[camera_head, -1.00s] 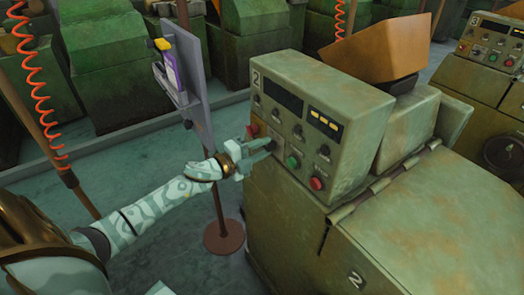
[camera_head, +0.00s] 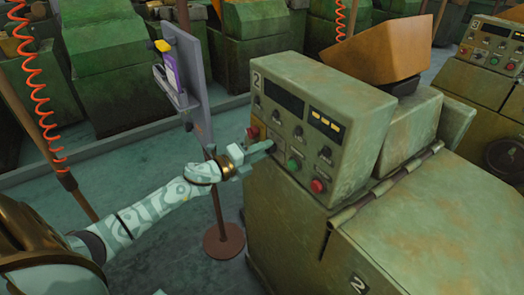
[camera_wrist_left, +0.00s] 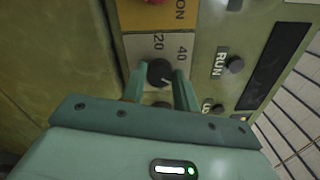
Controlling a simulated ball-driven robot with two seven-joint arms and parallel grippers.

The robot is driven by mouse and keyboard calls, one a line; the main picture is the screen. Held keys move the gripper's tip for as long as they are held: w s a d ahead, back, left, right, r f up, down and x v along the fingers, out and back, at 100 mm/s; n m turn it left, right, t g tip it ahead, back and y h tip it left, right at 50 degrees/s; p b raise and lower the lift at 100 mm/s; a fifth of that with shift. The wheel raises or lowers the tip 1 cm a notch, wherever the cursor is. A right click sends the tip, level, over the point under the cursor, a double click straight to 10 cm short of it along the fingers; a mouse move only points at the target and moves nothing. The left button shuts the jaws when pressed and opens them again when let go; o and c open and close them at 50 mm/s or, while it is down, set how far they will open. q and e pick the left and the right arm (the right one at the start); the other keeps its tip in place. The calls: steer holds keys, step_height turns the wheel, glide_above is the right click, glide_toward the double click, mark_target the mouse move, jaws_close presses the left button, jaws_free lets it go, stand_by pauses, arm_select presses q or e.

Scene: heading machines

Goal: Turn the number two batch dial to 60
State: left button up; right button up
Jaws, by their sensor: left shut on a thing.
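The number two machine's control box (camera_head: 345,88) stands right of centre in the head view, with a "2" at its upper left corner. My left gripper (camera_head: 266,150) reaches its front panel from the left. In the left wrist view the black round batch dial (camera_wrist_left: 160,72) sits between the two fingers of my left gripper (camera_wrist_left: 161,82), which are shut on it. The printed numbers 20 and 40 show beside the dial. A pale pointer line on the dial slants to the lower right; other numbers are hidden by the gripper. My right gripper is not in view.
A red button (camera_head: 317,185), a green button (camera_head: 293,164) and several black knobs sit close to my gripper on the panel. A grey board on a pole (camera_head: 187,80) stands just behind my left forearm.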

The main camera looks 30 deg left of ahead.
arm_select(q)
steer(key=shift+f, duration=0.1)
steer(key=o, duration=1)
steer(key=shift+s, duration=0.15)
steer(key=v, duration=1.6)
steer(key=shift+a, duration=0.1)
